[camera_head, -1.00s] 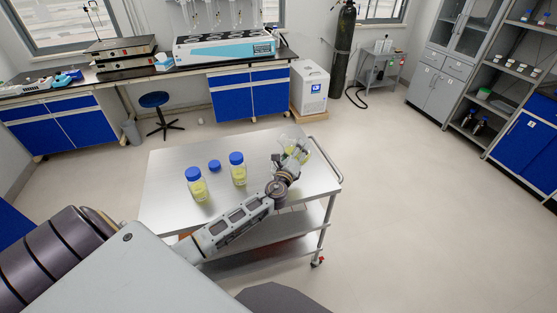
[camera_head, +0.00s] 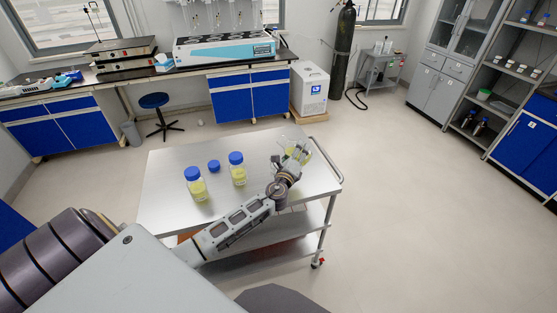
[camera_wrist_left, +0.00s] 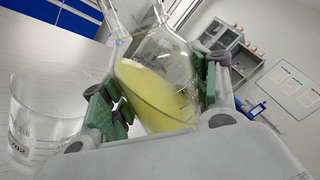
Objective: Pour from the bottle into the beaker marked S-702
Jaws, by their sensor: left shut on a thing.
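My left gripper (camera_wrist_left: 158,97) is shut on a clear glass bottle (camera_wrist_left: 165,62) holding yellow liquid. The bottle is tilted, with its neck toward the upper left in the left wrist view. A clear beaker (camera_wrist_left: 45,110) stands on the table at the left of that view, beside the bottle. Its label is partly cut off, but "702" can be read. The beaker looks empty there, and no stream of liquid shows. In the head view my left gripper (camera_head: 284,163) is at the right end of the steel cart; the glassware overlaps there. My right gripper is not in view.
Two blue-capped bottles of yellow liquid (camera_head: 196,184) (camera_head: 237,169) and a loose blue cap (camera_head: 214,166) stand on the steel cart (camera_head: 165,165). A cart handle (camera_head: 328,160) edges its right side. The cart's left half is mostly clear.

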